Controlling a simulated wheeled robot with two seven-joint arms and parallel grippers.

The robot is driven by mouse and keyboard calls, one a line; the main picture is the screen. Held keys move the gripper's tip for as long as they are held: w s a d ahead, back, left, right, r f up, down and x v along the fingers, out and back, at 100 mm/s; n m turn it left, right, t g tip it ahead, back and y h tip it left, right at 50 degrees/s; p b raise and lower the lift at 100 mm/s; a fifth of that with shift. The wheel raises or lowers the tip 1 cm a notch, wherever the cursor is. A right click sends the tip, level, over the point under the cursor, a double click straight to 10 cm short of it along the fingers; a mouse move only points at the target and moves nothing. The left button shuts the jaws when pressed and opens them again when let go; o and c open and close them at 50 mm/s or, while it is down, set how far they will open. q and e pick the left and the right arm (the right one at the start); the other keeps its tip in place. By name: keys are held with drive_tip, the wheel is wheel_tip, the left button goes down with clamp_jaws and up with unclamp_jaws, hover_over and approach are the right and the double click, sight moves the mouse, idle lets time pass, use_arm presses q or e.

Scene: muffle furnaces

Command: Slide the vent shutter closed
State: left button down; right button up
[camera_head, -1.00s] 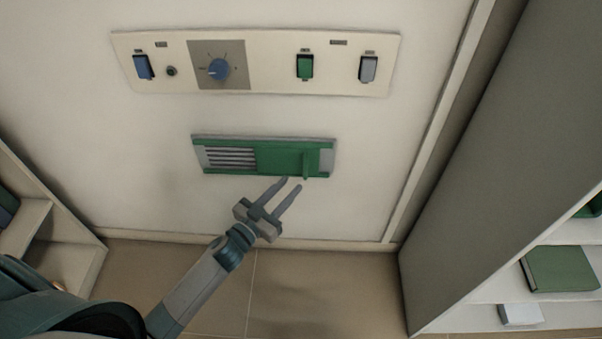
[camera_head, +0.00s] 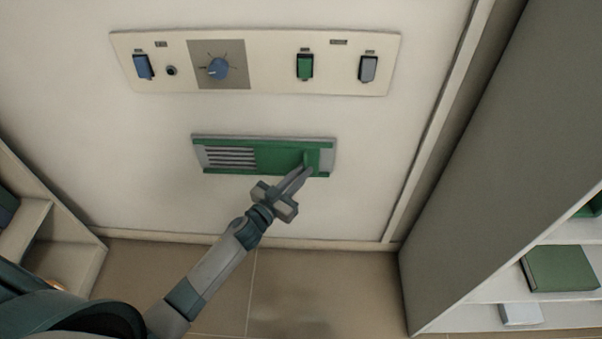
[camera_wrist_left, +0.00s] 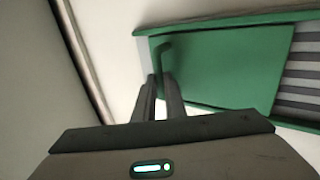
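The vent (camera_head: 199,157) is a green-framed panel low on the pale wall. Its green shutter plate (camera_head: 277,157) covers the middle and right part, and grey slats (camera_head: 231,158) are exposed at the left. A small upright green handle (camera_head: 307,157) stands out near the plate's right end. My left gripper (camera_head: 305,170) is at this handle, its fingers drawn close together around it. In the left wrist view the handle (camera_wrist_left: 163,52) runs down between the fingertips (camera_wrist_left: 158,78), and the slats (camera_wrist_left: 303,73) show at the right. My right gripper is not in view.
Above the vent is a control panel (camera_head: 280,79) with a blue knob (camera_head: 218,68) and several switches. A tall grey cabinet side and shelf (camera_head: 470,290) stand at the right, another shelf (camera_head: 75,262) at the left. The floor between is clear.

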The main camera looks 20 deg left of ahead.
use_arm(q)
drive_tip(key=shift+a, duration=0.1)
